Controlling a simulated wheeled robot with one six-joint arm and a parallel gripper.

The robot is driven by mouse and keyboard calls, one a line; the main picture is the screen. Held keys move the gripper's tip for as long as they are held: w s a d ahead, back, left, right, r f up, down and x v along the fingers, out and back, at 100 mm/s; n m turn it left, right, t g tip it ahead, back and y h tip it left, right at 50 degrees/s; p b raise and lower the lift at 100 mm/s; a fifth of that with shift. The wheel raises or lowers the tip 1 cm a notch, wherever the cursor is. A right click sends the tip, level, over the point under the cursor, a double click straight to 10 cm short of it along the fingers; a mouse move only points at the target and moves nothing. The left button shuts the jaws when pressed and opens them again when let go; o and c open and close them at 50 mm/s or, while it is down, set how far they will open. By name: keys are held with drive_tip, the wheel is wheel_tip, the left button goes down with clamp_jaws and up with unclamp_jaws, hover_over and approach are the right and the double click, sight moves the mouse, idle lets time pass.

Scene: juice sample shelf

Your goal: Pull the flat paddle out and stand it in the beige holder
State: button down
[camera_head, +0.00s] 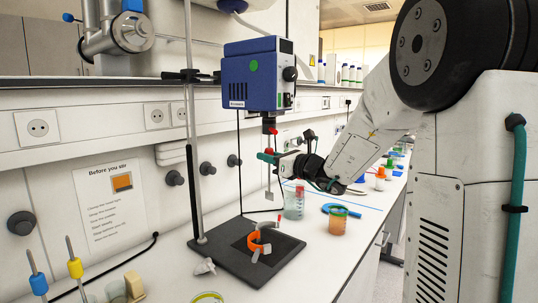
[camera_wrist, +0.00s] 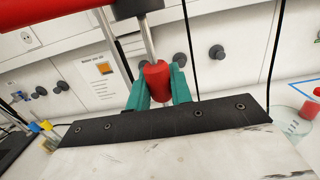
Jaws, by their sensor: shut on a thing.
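The flat paddle (camera_head: 268,195) hangs upright under the blue stirrer motor (camera_head: 252,75), with its thin shaft rising towards the dark chuck (camera_head: 269,124). My gripper (camera_head: 268,157) has its teal fingers closed on the paddle's red grip, which shows between them in the wrist view (camera_wrist: 156,80). In the wrist view the metal shaft runs up from the red grip to a dark part at the top edge, seemingly still in the chuck. The beige holder (camera_head: 134,284) stands at the lower left of the bench in the head view, partly cut off. Nothing visibly stands in it.
Blue-topped (camera_head: 38,284) and yellow-topped (camera_head: 75,268) tools stand upright at the left. The dark stand base (camera_head: 222,252) bears an orange ring-like piece (camera_head: 258,238). A metal post (camera_head: 191,130) rises beside it. A clear beaker (camera_head: 293,205) and an orange jar (camera_head: 338,221) stand right.

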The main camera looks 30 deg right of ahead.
sight(269, 191)
drive_tip(key=shift+f, duration=1.5)
drive_tip(key=shift+s, duration=0.15)
